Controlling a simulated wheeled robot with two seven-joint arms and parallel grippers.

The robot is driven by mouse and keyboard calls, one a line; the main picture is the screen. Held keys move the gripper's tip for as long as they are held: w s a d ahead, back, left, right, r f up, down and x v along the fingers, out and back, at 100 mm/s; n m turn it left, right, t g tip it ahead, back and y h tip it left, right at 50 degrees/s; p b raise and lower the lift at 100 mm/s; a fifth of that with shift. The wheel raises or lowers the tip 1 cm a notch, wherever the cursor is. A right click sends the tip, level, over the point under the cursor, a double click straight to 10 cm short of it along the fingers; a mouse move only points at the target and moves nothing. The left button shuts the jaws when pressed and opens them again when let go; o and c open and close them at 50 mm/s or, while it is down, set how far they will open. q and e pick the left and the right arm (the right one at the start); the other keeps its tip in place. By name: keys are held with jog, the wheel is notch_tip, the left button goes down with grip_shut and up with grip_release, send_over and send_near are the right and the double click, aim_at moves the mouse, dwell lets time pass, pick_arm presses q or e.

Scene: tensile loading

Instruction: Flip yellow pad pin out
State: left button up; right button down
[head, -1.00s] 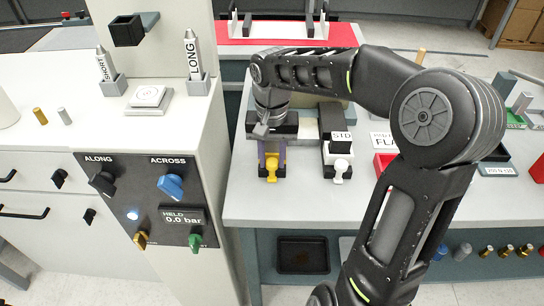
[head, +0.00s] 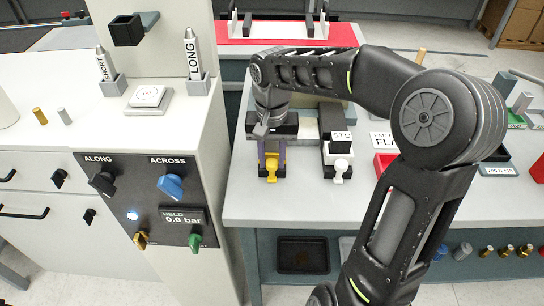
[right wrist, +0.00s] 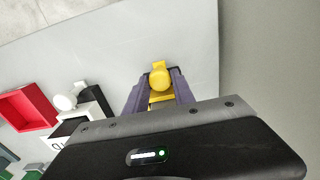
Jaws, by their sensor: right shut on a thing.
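A yellow pad pin (head: 271,168) with a rounded knob stands at the front of a dark block on the grey bench in the head view. It also shows in the right wrist view (right wrist: 159,80), where the knob faces outward between two purple-grey sides. My right gripper (head: 268,133) reaches down from above onto this yellow piece and is shut on it. My left gripper is in neither view.
Just right stands a similar black block with a white pin (head: 340,170) and an STD label. A red tray (head: 384,166) is farther right, partly behind my arm. The control panel (head: 150,200) is on the left, reading HELD 0.0 bar. The bench front is clear.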

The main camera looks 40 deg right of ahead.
jog(key=shift+s+a+b, duration=0.4)
jog(key=shift+s+a, duration=0.5)
jog(key=shift+s, duration=0.3)
jog(key=c, duration=1)
grip_release()
jog(key=shift+c, duration=0.2)
jog(key=shift+r, duration=0.1)
notch_tip(320, 180, up, 8)
jog(key=shift+f, duration=0.2)
jog(key=shift+s, duration=0.1)
